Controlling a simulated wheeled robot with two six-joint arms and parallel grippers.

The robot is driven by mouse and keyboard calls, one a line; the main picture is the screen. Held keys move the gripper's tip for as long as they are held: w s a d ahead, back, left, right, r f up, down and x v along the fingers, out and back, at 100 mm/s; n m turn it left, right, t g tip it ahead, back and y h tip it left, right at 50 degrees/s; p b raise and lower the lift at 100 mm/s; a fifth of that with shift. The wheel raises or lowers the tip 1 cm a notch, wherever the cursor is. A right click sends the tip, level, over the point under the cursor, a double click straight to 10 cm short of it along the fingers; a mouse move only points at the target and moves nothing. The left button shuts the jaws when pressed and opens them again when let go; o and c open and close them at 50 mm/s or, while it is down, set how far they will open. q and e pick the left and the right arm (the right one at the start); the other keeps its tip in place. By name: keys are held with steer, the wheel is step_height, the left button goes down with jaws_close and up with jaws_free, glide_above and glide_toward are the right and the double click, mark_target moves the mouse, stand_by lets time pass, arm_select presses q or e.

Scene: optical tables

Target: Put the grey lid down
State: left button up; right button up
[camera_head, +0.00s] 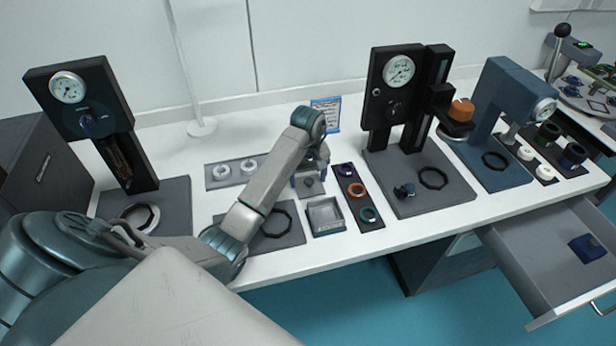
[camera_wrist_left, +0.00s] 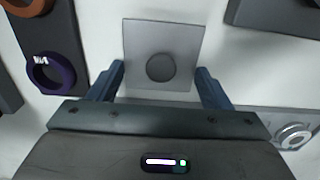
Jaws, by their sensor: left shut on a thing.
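The grey lid (camera_wrist_left: 140,38) is a flat square plate with a round dark knob in its middle. I cannot tell whether the lid touches the white table. My right gripper is in neither view.
A dark tray (camera_head: 349,185) with several coloured rings stands right of the lid. A grey tray (camera_head: 235,172) with white rings is to the left. A gauge press (camera_head: 401,128) stands farther right. A small blue-framed sign (camera_head: 326,115) is behind. Narrow strips of white table lie between these.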

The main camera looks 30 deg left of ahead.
arm_select(q)
steer(key=o, duration=1)
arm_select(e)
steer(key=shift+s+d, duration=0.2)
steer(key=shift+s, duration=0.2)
arm_select(q)
steer(key=shift+r, duration=0.1)
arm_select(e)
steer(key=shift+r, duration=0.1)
arm_select(q)
steer(key=shift+r+p, duration=0.2)
steer(key=shift+p, duration=0.25)
step_height(320, 180, up, 12)
steer(key=p, duration=0.9)
steer(key=shift+f, duration=0.15)
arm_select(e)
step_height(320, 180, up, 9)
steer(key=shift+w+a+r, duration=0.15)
